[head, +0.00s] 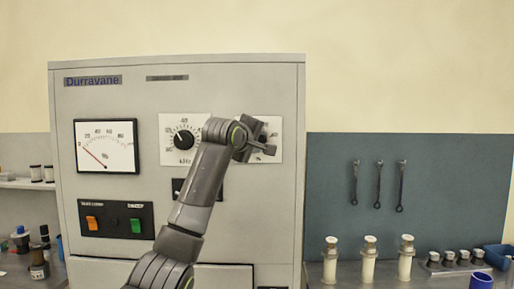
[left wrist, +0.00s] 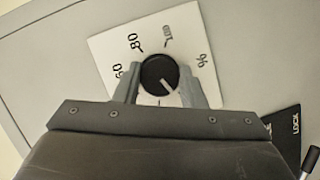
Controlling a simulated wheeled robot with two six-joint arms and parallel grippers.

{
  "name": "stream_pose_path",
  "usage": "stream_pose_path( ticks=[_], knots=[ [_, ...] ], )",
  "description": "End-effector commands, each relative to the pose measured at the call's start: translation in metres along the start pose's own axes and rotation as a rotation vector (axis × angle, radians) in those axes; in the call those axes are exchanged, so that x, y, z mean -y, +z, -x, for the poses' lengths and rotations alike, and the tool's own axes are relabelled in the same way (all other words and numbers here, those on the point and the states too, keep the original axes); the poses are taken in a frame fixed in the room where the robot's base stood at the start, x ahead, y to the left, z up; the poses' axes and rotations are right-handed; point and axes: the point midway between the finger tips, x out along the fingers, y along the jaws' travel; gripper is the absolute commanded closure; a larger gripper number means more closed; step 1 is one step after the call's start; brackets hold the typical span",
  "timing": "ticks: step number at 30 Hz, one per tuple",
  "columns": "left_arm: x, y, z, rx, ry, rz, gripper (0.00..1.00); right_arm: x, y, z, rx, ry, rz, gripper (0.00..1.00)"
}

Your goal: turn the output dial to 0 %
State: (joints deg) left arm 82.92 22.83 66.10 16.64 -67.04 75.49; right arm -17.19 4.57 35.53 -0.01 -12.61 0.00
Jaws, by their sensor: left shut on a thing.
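The output dial is a round black knob (left wrist: 159,75) on a white plate (left wrist: 110,52) marked 60, 80, 100 and %. My left gripper (left wrist: 158,88) is shut on the knob, one finger on each side. The knob's pale pointer line points to the lower right in the left wrist view, away from the 60, 80 and 100 marks; the low marks are hidden by the fingers. In the head view my left gripper (head: 262,142) covers most of the dial plate (head: 273,125). The % meter (head: 106,146) has its red needle at the left, low end. My right gripper is not in view.
A kHz dial (head: 184,139) sits left of my gripper on the grey cabinet (head: 230,90). Below the meter is a panel with an orange switch (head: 92,223) and a green switch (head: 136,226). Wrenches (head: 379,185) hang at the right above white cylinders (head: 369,260).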

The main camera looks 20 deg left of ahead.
Motion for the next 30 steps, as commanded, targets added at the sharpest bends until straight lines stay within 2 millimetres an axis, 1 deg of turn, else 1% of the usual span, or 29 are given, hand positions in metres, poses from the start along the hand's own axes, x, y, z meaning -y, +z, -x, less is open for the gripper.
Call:
stream_pose_path(
  ticks=[1, 9, 26, 27, 30],
  knots=[
    [0.006, 0.0021, -0.0017, 0.004, 0.002, 0.026, 0.86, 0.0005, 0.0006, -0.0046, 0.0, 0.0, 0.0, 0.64],
    [0.0051, 0.0016, -0.0017, 0.003, 0.04, 0.12, 0.86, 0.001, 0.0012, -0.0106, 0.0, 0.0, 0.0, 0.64],
    [0.0039, 0.0012, -0.0016, 0.003, 0.051, 0.146, 0.86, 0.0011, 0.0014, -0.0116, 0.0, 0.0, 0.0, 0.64],
    [0.0039, 0.0012, -0.0015, 0.003, 0.051, 0.146, 0.59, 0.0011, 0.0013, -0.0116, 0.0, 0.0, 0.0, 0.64],
    [0.0034, 0.001, -0.0013, 0.002, 0.053, 0.145, 0.46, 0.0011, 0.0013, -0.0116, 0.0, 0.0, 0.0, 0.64]
  ],
)
